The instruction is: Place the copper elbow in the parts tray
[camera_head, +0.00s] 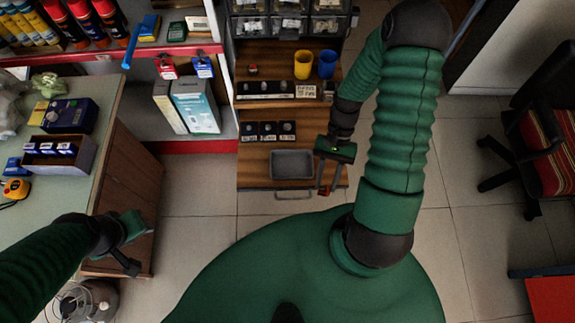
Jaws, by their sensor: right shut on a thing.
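The parts tray (292,163) is a grey rectangular tray on the lower wooden shelf of the rack, and its inside looks empty. My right gripper (330,187) is just right of the tray, apart from it, over the right front part of the shelf. It is shut on a small reddish-brown piece, which looks like the copper elbow; the fingers and the dark wood hide most of it. My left gripper (141,251) is low at the left by the counter's end, with its fingers apart and nothing seen between them.
Labelled small parts stand behind the tray (270,131). A yellow cup (302,64) and a blue cup (327,64) stand on the shelf above. A counter (100,150) with boxes is at left, a chair (545,135) at right. The tiled floor between is clear.

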